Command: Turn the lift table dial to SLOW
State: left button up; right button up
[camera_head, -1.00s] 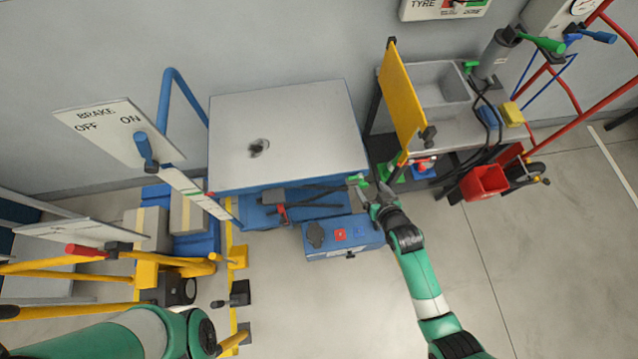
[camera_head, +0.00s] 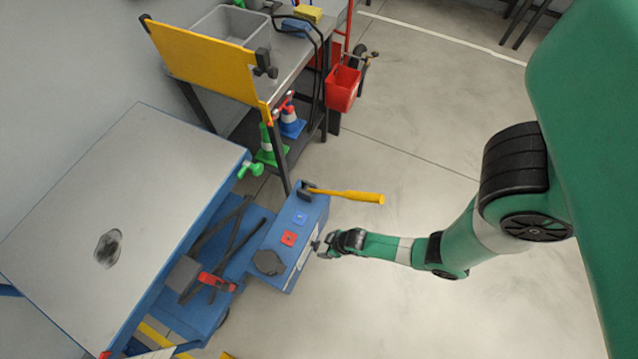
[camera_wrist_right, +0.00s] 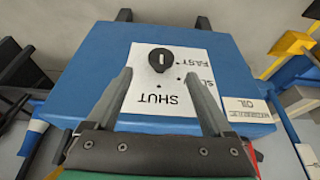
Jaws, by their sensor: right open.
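The dial (camera_wrist_right: 162,60) is a black knob with a white mark. It sits on a white label plate (camera_wrist_right: 143,84) on a blue box (camera_wrist_right: 95,50) in the right wrist view. The plate reads SHUT on the near side, with FAST and a partly hidden SL... word at the right, all upside down. My right gripper (camera_wrist_right: 160,85) is open, its fingers apart on either side of the plate, and the knob lies beyond the tips, between their lines. In the head view the right gripper (camera_head: 322,246) is at the box's (camera_head: 296,235) right side face. My left gripper is out of view.
The lift table (camera_head: 95,225) is at left, a workbench (camera_head: 290,60) behind.

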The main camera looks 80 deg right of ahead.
aim_at(315, 245)
jog(key=b+x, duration=0.4)
jog(key=x, duration=0.3)
jog(key=shift+w+f, duration=0.15)
jog(key=shift+w, duration=0.05)
jog(key=c, duration=1.3)
jog(key=shift+c, duration=0.2)
